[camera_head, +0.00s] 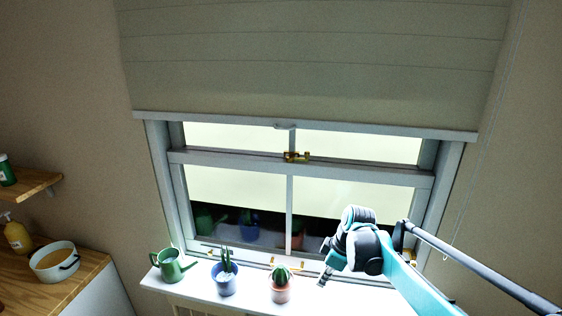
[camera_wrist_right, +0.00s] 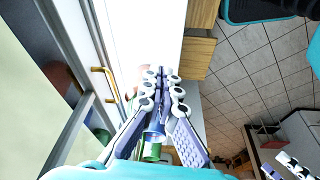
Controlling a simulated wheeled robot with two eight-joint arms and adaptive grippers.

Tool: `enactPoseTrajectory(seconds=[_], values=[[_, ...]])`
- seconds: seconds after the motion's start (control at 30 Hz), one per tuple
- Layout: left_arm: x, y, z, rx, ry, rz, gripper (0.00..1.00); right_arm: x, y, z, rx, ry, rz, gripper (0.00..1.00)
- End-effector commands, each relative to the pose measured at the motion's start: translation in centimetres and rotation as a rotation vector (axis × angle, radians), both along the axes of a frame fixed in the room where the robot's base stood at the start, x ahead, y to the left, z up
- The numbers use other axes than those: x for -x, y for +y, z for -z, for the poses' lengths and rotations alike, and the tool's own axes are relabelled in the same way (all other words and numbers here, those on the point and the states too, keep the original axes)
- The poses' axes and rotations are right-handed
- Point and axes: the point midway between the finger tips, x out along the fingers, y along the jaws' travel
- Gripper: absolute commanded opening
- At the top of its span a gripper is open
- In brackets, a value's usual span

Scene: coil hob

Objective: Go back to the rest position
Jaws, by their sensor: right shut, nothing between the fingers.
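My right gripper (camera_head: 323,280) is in front of the window sill, to the right of the potted plants, in the head view. It is shut and empty. Its fingers also show in the middle of the right wrist view, with a blue pot (camera_wrist_right: 155,128) and a green object (camera_wrist_right: 151,152) seen beyond them. Parts that look like my left gripper (camera_wrist_right: 285,165) show at the lower right corner of the right wrist view, cut off by the edge. The left gripper does not show in the head view.
A window (camera_head: 235,188) has a half-lowered blind (camera_head: 310,70). On the sill (camera_head: 199,289) stand a green watering can (camera_head: 172,267), a blue-potted plant (camera_head: 226,280) and a cactus in a terracotta pot (camera_head: 281,291). A white pot (camera_head: 52,265) and yellow bottle (camera_head: 17,237) stand on the left counter.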

Motion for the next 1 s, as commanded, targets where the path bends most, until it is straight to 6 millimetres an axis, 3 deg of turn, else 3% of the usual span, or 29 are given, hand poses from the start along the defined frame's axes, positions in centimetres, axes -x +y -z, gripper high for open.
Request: enactPoseTrajectory(seconds=[0.03, 0.33, 0.6, 0.8, 1.0], values=[[0.0, 0.0, 1.2, 0.000, 0.000, 0.000, 0.75, 1.6, -0.1, 0.2, 0.007, -0.009, 0.058, 0.00], [0.0, 0.0, 5.7, 0.000, 0.000, 0.000, 0.75, 11.8, -1.7, 0.9, -0.008, -0.112, 0.540, 0.00], [0.0, 0.0, 9.3, 0.000, 0.000, 0.000, 0.75, 20.2, -3.3, 5.7, -0.109, -0.225, 0.927, 0.00], [0.0, 0.0, 10.6, 0.000, 0.000, 0.000, 0.75, 23.2, -3.9, 8.6, -0.185, -0.276, 1.091, 0.00], [0.0, 0.0, 10.8, 0.000, 0.000, 0.000, 0.75, 23.8, -4.1, 9.2, -0.208, -0.289, 1.133, 0.00]])
